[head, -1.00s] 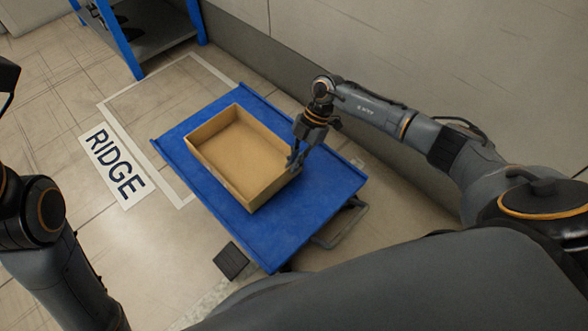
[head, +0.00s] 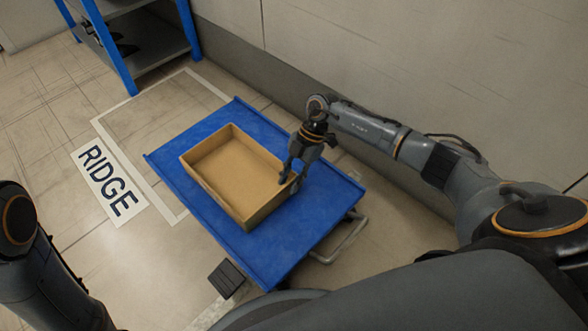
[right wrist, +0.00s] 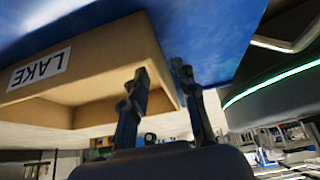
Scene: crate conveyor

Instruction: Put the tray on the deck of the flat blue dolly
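The tan open-topped tray (head: 220,202) rests on the deck of the flat blue dolly (head: 312,226). It sits fairly level, with blue deck showing around it. In the right wrist view the tray (right wrist: 100,40) carries a "LAKE" label, and the blue deck (right wrist: 205,30) shows beside it. My right gripper (head: 291,184) is at the tray's right-hand end. Its fingers are spread apart near the wall there, and they also show apart in the right wrist view (right wrist: 165,85). I cannot tell whether a finger touches the wall. My left gripper is out of view.
A wall (head: 420,70) runs close behind the dolly. A blue-framed shelf (head: 150,50) stands at the upper left. A "RIDGE" floor sign (head: 108,180) and white floor lines lie left of the dolly. The dolly's metal handle (head: 345,240) sticks out at its right end.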

